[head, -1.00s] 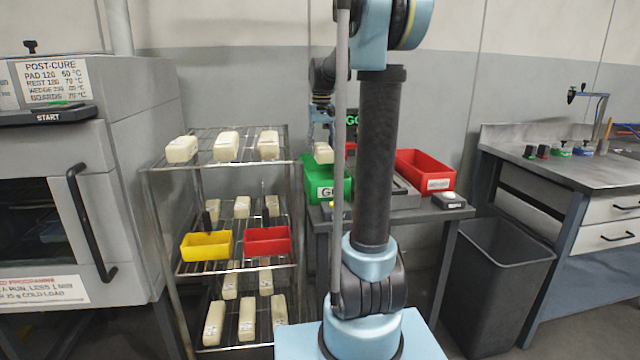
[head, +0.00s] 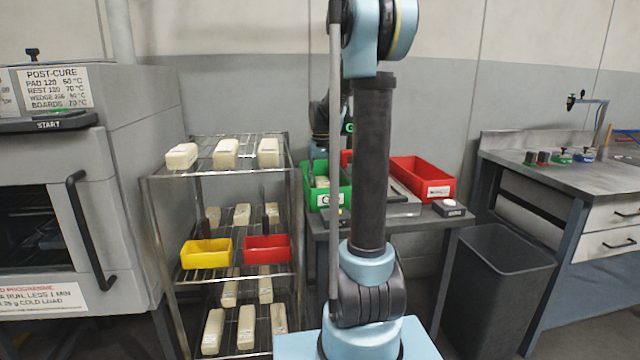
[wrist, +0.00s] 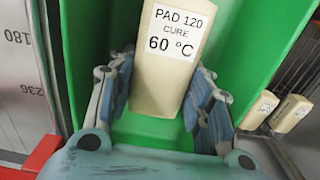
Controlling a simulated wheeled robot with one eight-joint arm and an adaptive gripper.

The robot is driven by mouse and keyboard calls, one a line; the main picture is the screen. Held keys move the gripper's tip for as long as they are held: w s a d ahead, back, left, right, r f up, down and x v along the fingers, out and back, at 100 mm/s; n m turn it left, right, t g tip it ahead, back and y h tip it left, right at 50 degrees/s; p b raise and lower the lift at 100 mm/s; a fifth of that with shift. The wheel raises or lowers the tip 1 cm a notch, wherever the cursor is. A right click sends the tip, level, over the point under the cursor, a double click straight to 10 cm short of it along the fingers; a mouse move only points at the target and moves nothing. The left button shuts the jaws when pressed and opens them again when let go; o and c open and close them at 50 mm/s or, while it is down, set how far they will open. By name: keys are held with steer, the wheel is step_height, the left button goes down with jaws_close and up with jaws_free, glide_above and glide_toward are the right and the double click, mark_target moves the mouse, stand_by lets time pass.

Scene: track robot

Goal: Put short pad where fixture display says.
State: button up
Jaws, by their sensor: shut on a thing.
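The short pad (wrist: 165,55) is a cream block with a label reading PAD 120, CURE 60 °C. My gripper (wrist: 163,85) has its blue-padded fingers shut on the pad's sides. In the wrist view the pad is within the walls of the green bin (wrist: 92,35); whether it touches the floor is unclear. In the head view the green bin (head: 341,193) stands at the left of the fixture table, with the pad partly showing inside. The fixture display (head: 350,128) is mostly hidden behind my arm; only a green sliver shows.
A red bin (head: 424,178) stands right of the fixture on the table (head: 400,226). A wire rack (head: 170,172) at left holds several cream blocks, a yellow bin (head: 206,252) and a red bin (head: 267,248). A grey waste bin (head: 500,290) stands at right.

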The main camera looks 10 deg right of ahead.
mark_target(321, 179)
steer(key=o, duration=1)
steer(key=shift+f, duration=0.1)
step_height(321, 179, up, 12)
steer(key=shift+r, duration=0.15)
steer(key=shift+s, duration=0.1)
